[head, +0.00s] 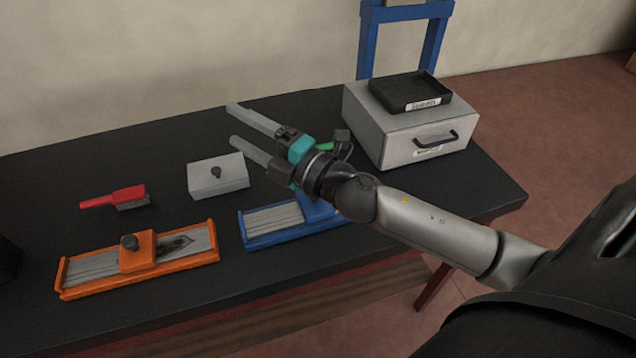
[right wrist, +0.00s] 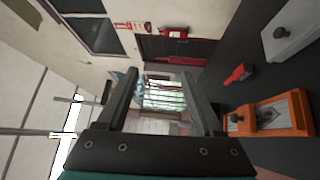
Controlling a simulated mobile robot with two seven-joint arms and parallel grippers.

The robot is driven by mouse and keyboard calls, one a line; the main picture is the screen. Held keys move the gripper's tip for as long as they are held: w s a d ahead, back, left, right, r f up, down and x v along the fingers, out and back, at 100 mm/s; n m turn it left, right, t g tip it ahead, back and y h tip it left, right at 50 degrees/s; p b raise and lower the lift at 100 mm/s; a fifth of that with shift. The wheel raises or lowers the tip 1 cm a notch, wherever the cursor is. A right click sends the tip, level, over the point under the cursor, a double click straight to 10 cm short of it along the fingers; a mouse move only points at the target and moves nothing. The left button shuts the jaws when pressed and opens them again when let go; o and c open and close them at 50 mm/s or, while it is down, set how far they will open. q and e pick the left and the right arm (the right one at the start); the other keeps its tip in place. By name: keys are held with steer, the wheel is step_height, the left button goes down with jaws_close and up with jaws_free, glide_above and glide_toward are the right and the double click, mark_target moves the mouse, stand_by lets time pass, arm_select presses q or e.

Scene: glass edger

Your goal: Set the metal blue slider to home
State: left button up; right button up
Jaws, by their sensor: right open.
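The blue slider rail (head: 288,238) lies on the black table, with a pale grooved bed inside a blue frame. Its blue carriage (head: 318,210) sits toward the right end, mostly hidden behind my right wrist. My right gripper (head: 231,124) is open and empty, held above the table and pointing left, with its fingers up and left of the blue rail. The same open fingers show in the right wrist view (right wrist: 160,78) with nothing between them. The blue slider is not visible in that view. My left gripper is not in view.
An orange slider (head: 137,255) lies to the left, near the front edge. A red-handled brush (head: 112,197) and a grey box with a black knob (head: 218,177) lie behind. A grey drawer unit (head: 400,128) carries a black tray (head: 409,90) at the right.

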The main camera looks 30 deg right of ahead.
steer(key=s+a+r+n+g+y, duration=0.2)
steer(key=a+n+g+y, duration=0.25)
steer(key=n, duration=0.55)
steer(key=n+g+h+p, duration=0.2)
steer(key=n+g+h, duration=0.7)
steer(key=n+h, duration=0.15)
glide_toward(315, 199)
steer(key=shift+m, duration=0.35)
steer(key=x, duration=0.2)
steer(key=w+p+x, duration=0.1)
steer(key=x, duration=0.4)
steer(key=shift+w+d+f, duration=0.15)
steer(key=shift+w+d, duration=0.15)
steer(key=shift+w, duration=0.05)
steer(key=shift+c, duration=0.3)
jaws_close()
